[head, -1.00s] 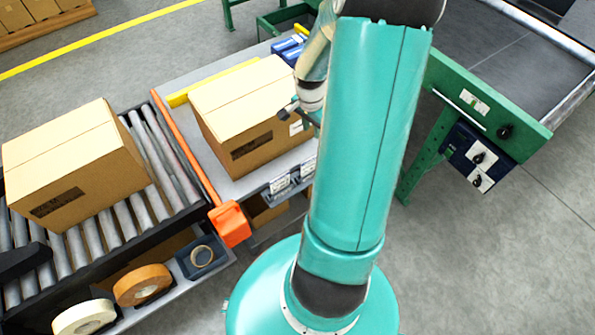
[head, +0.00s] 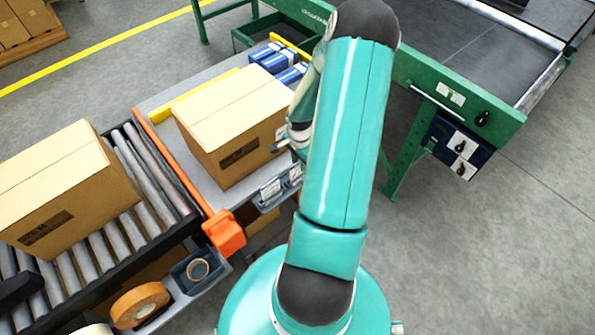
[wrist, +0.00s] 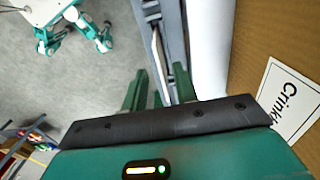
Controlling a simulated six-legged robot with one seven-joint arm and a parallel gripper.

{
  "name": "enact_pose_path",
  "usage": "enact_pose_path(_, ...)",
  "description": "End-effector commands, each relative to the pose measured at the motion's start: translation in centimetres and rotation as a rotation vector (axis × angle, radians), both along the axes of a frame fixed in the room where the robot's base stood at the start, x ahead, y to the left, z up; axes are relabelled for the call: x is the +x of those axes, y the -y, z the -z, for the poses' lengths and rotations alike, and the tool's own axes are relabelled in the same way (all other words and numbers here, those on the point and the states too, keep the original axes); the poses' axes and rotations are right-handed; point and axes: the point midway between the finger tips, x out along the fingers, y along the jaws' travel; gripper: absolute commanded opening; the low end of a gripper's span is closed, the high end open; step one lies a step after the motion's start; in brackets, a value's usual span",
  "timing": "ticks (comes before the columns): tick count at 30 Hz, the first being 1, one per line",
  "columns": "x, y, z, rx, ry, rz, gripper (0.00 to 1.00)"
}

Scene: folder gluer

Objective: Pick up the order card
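Small white cards with dark print stand in a grey holder (head: 277,191) on the front edge of the grey table; I cannot tell which is the order card (head: 270,188). In the wrist view the holder (wrist: 152,12) runs from the top edge down toward my gripper (wrist: 159,78), and a thin pale card-like edge shows in it beyond the fingers. My gripper is open, its two green fingers apart on either side of the holder's line. Nothing is clearly gripped. In the head view my arm hides most of the gripper.
A cardboard box (head: 235,120) stands on the table right beside my gripper; its labelled side (wrist: 292,105) fills the right of the wrist view. Another box (head: 65,190) sits on the roller conveyor (head: 150,170). Blue packs (head: 275,57) lie behind.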

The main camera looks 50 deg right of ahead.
Motion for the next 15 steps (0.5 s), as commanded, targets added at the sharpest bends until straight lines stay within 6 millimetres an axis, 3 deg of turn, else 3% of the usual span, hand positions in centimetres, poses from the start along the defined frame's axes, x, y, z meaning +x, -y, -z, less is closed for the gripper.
enact_pose_path(12, 0.4, -0.4, 4.9, 0.001, -0.001, -0.003, 0.29)
enact_pose_path(15, 0.4, -0.3, 5.2, -0.001, 0.001, -0.004, 0.29)
